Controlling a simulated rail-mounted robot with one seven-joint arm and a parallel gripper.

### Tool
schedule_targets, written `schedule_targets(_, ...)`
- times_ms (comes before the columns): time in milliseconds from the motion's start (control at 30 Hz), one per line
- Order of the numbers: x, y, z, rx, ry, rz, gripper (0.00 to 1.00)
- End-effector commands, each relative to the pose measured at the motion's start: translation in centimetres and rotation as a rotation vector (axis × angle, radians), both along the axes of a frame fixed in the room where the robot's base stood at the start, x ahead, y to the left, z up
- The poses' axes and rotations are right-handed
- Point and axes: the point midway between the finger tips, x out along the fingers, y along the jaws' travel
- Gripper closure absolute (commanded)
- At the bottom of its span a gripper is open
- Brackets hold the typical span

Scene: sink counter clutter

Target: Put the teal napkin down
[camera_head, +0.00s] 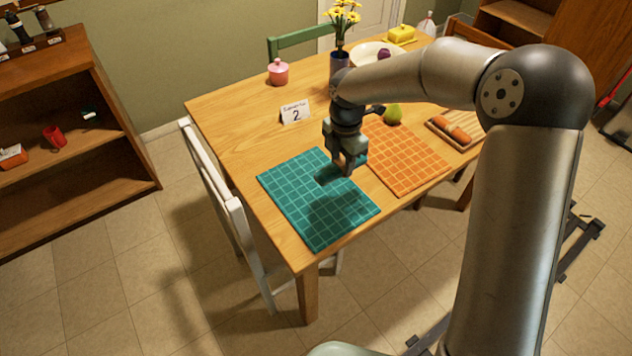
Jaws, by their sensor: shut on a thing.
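The teal napkin (292,191) is a checked square cloth, spread out and looking nearly flat over the near left part of the wooden table. My gripper (346,171) points down at the napkin's far right edge, close to the orange checked cloth. It is shut on the teal napkin, though the fingertips are small and the grip itself is hard to make out. A dark shadow of my gripper and arm falls across the napkin. I cannot tell whether all of the napkin touches the table.
The orange cloth (405,164) lies right of the napkin. A white chair (238,215) is left.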

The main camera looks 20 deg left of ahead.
Motion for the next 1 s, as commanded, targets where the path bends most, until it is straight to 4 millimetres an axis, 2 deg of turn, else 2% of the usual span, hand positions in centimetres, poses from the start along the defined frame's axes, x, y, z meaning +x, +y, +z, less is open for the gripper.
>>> schedule_targets(67, -0.4, 2.1, -0.9, 0.0, 0.003, 0.005, 0.85)
schedule_targets(200, -0.5, 4.0, -3.7, -0.001, 0.003, 0.001, 0.85)
schedule_targets(300, -0.6, 5.0, -4.9, 0.0, 0.003, -0.001, 0.85)
schedule_targets(567, -0.7, 6.2, -6.4, -0.001, 0.001, -0.002, 0.85)
schedule_targets(800, -0.7, 6.4, -9.5, -0.002, 0.001, -0.003, 0.85)
schedule_targets(1000, -0.7, 6.4, -9.7, 0.001, -0.001, -0.004, 0.85)
